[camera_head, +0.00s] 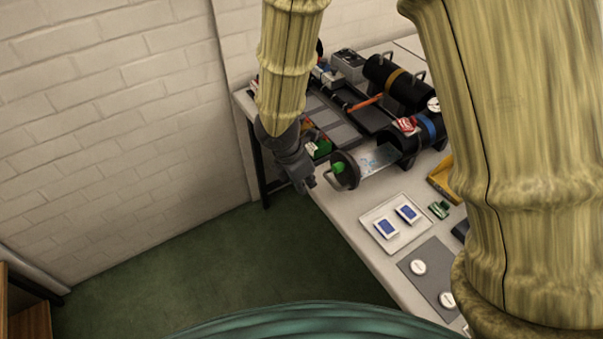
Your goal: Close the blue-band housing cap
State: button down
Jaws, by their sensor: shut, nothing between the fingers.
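The blue-band housing is a black cylinder with a blue band (426,129), lying on the table. A clear tube section (377,163) extends from it toward the lower left. The round dark housing cap (344,170), with a green piece on its face, is at the left end of the clear section. Whether the cap touches the tube cannot be told. My gripper (306,186) is shut and empty, just left of the cap and apart from it, near the table's edge. My arm hides part of the table's left end.
A second black housing with an orange band (396,82) lies behind. A white tray (399,229) with two blue-faced items, a small green board (439,209) and a grey mat (436,272) with white discs lie in front. My arm hides the right side. The floor left of the table is clear.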

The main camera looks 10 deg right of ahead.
jog(key=shift+w+d+f+p, duration=0.15)
jog(key=shift+w+d+f, duration=0.1)
jog(key=shift+d+f, duration=0.4)
jog(key=shift+w+d+f+p, duration=0.2)
jog(key=shift+w+d+f, duration=0.15)
jog(key=shift+d, duration=0.45)
jog(key=shift+w+d+f+p, duration=0.15)
jog(key=shift+w+d+f, duration=0.05)
jog(key=shift+d+f, duration=0.45)
jog(key=shift+d+r, duration=0.1)
jog(key=shift+d, duration=0.05)
